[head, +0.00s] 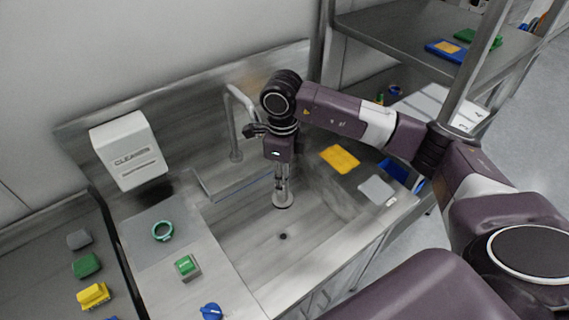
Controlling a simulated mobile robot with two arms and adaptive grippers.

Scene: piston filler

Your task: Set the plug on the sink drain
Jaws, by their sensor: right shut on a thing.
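My right gripper (282,182) reaches down over the sink basin (240,225), its fingers pointing downward. It is shut on the plug (283,202), a grey, round, metallic piece at the fingertips. The sink drain (283,236) is a small dark hole in the basin floor. In the picture the plug is just above the drain, apart from it. I cannot tell how high the plug is over the basin floor. My left gripper is out of view.
A faucet (236,130) stands behind the gripper, to its left. A white cleaner box (128,150) is on the back wall. A green ring (163,231) and green block (187,265) are on the left counter. A yellow cloth (340,159) lies right. A shelf post (470,75) stands near my arm.

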